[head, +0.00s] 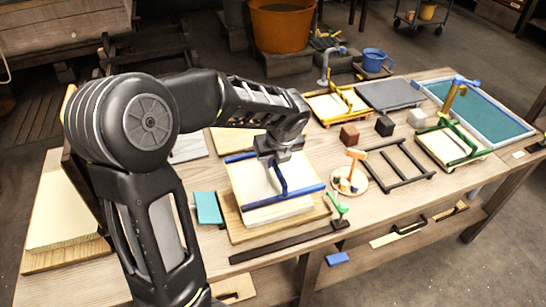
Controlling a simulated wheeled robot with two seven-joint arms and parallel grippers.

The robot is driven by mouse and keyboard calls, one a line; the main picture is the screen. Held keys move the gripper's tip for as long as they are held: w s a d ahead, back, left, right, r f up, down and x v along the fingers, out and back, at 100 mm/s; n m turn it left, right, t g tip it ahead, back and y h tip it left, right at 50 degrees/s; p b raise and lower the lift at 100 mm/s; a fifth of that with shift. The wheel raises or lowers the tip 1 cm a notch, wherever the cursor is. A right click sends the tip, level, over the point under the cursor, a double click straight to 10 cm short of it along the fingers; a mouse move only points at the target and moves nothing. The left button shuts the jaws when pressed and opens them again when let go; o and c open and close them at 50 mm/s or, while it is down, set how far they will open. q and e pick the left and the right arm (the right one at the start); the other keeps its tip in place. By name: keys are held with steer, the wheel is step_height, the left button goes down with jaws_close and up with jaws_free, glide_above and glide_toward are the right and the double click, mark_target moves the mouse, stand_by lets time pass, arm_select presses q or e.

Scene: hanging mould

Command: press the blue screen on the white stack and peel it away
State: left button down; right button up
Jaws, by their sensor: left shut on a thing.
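The blue screen (295,192) has two blue bars and a blue upright handle at its middle, with a pale sheet between them. It lies over the white stack (282,209), which sits on a wooden board (237,233) near the front of the table. The screen looks level and close on the stack; I cannot tell whether there is a small gap. My left gripper (276,163) comes down from above and is shut on the blue screen by its handle. The fingertips are partly hidden by the wrist. My right gripper is not in view.
A dark bar (285,241) lies in front. To the right are a round stand (348,186), a dark frame (390,165), small cubes, a green mould (447,147) and a teal tray (480,110).

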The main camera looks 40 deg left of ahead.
mark_target(274, 176)
arm_select(q)
steer(key=shift+f, duration=0.1)
step_height(274, 176, down, 7)
steer(key=b, duration=0.7)
steer(key=shift+f, duration=0.1)
steer(key=c, duration=2)
jaws_free()
jaws_close()
steer(key=shift+f+b, duration=0.55)
steer(key=shift+f, duration=0.3)
steer(key=shift+r, duration=0.2)
stand_by(0.3)
